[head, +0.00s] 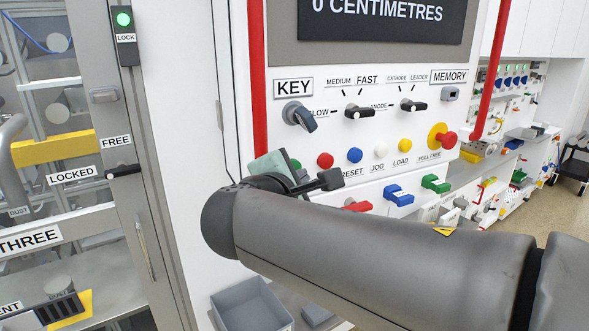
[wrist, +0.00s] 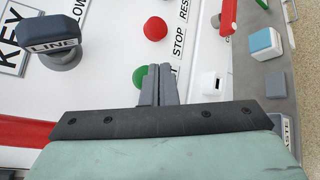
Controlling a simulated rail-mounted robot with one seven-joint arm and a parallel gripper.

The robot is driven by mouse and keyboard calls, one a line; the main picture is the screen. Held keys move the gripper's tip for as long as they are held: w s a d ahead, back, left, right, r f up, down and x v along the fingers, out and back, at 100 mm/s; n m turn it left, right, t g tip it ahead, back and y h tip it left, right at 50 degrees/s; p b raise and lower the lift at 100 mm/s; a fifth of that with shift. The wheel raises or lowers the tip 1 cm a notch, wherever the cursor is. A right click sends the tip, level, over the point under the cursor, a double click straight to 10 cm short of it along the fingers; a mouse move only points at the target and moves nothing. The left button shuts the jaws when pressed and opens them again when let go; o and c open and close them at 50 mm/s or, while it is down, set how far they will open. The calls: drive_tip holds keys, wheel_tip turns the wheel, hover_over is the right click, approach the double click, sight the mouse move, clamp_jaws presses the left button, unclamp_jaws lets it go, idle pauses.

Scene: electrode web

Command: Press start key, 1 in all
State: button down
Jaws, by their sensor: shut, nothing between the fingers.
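The green start key (wrist: 139,77) is a round button on the white control panel, in the wrist view partly covered by my fingers. Its label is mostly hidden, with only the end showing. In the head view, a sliver of the green button (head: 296,163) shows behind my gripper. My gripper (wrist: 158,70) is shut and empty, its fingertips over the right side of the green button. I cannot tell whether they touch it. In the head view, my arm covers the gripper's fingers.
A red stop button (wrist: 155,29) sits beside the green one. Right of it are a blue reset (head: 355,155), a white jog (head: 379,150) and a yellow load button (head: 404,146). The key switch (head: 299,116) sticks out above. A red rail (head: 256,80) runs along the panel's left edge.

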drive_tip(key=shift+w, duration=0.15)
drive_tip(key=shift+w+a+r, duration=0.2)
drive_tip(key=shift+w+r, duration=0.1)
drive_tip(key=shift+r, duration=0.1)
idle(1.8)
drive_tip(key=shift+d+f+b, duration=0.2)
drive_tip(key=shift+f+b, duration=0.1)
drive_tip(key=shift+b, duration=0.3)
drive_tip(key=shift+s+d+f+b, duration=0.15)
drive_tip(key=shift+s+d+b, duration=0.3)
drive_tip(key=shift+s, duration=0.5)
drive_tip(key=shift+s+d+f+b, duration=0.2)
drive_tip(key=shift+s+d, duration=0.35)
drive_tip(key=shift+s, duration=0.35)
